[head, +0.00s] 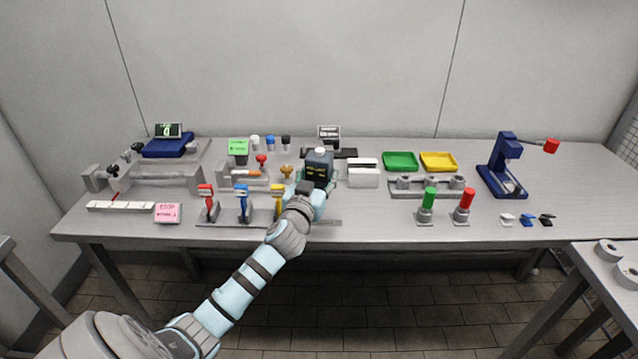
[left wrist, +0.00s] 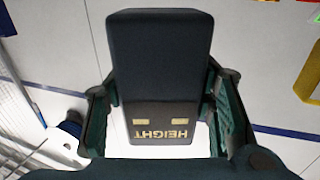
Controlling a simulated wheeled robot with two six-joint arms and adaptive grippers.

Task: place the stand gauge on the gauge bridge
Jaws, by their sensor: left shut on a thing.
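The stand gauge (head: 319,168) is a dark block with small yellow markings, in the middle of the head view. My left gripper (head: 318,180) is shut on it, with fingers on both sides. In the left wrist view the gauge (left wrist: 160,60) fills the middle between the gripper's fingers (left wrist: 165,125), with upside-down "HEIGHT" lettering. A grey bridge-like fixture (head: 160,182) stands at the left of the bench; I cannot tell for sure that it is the gauge bridge. The gripper and gauge hide what is under them. My right gripper is not in view.
White boxes (head: 363,176) and a grey rail (head: 428,187) are to the right. Green (head: 400,161) and yellow (head: 438,161) trays lie behind. The front bench between arm and green-topped post (head: 428,205) is clear.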

